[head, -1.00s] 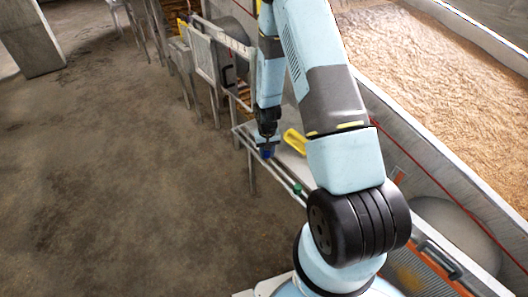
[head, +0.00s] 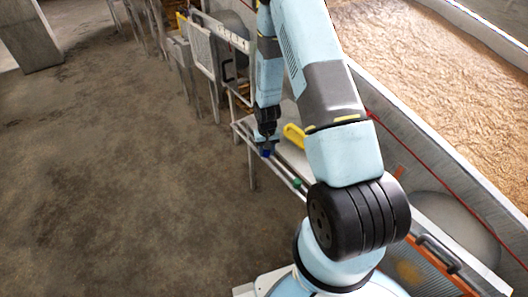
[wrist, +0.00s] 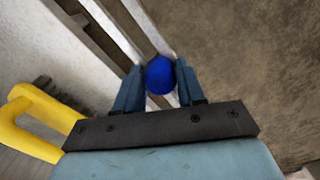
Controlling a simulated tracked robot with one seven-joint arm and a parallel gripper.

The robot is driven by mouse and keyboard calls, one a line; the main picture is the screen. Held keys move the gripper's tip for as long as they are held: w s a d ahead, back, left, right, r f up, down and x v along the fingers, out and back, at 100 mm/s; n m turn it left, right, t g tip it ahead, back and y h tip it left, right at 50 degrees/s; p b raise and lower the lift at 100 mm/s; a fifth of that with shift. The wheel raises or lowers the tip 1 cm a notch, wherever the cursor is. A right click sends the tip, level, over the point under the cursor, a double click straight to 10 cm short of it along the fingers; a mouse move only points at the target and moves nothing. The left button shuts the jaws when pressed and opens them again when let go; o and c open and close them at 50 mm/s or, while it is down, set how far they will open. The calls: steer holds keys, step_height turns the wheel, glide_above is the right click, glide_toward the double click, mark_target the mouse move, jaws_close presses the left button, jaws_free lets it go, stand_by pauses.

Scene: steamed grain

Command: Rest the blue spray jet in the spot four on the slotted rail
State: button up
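The blue spray jet (wrist: 160,76) sits between the two fingertips of my gripper (wrist: 159,84), which looks shut on it. In the head view the blue spray jet (head: 266,153) is a small blue spot under my gripper (head: 267,146). The slotted rail (head: 285,170) runs as pale parallel bars along the table's front edge. In the wrist view the rail (wrist: 117,35) passes just beyond and left of the blue jet. I cannot tell whether the jet touches it. The separate spots are too small to make out.
A green piece (head: 297,183) stands on the rail, nearer my base. A yellow-handled tool (head: 294,136) lies on the table just right of my gripper. A long grain trough (head: 430,60) runs along the right. The floor (head: 110,190) at left is clear.

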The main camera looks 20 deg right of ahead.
steer(key=o, duration=0.4)
step_height(320, 180, up, 14)
steer(key=shift+f, duration=0.15)
stand_by(0.7)
stand_by(0.4)
